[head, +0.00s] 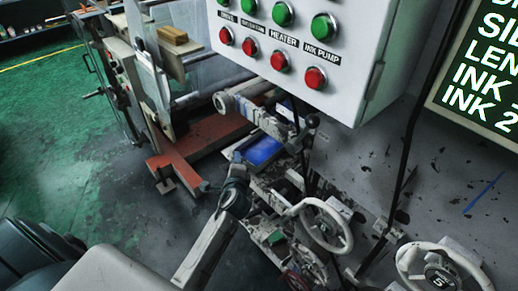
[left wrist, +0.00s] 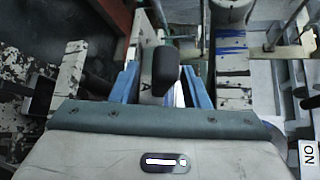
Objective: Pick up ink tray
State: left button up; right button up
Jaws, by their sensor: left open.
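A bright blue tray-like piece (head: 262,150), which looks like the ink tray, sits on the machine below the white control box in the head view. A pale arm with a dark joint ring rises from the bottom toward it, and its fingertips cannot be made out there. In the left wrist view my left gripper (left wrist: 161,70) is open, with blue fingers on either side of a dark rounded knob (left wrist: 165,66). I cannot tell whether the fingers touch the knob. The ink tray is not clear in the wrist view. My right gripper is not in view.
The control box (head: 300,45) with green and red buttons hangs above the tray. White handwheels (head: 326,225) and machine parts crowd the lower right. A red-brown base frame (head: 178,170) stands to the left, with open green floor (head: 50,100) beyond.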

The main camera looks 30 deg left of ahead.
pick_arm(q)
jog(key=shift+w, duration=0.1)
jog(key=shift+c, duration=0.6)
grip_shut()
dwell(0.7)
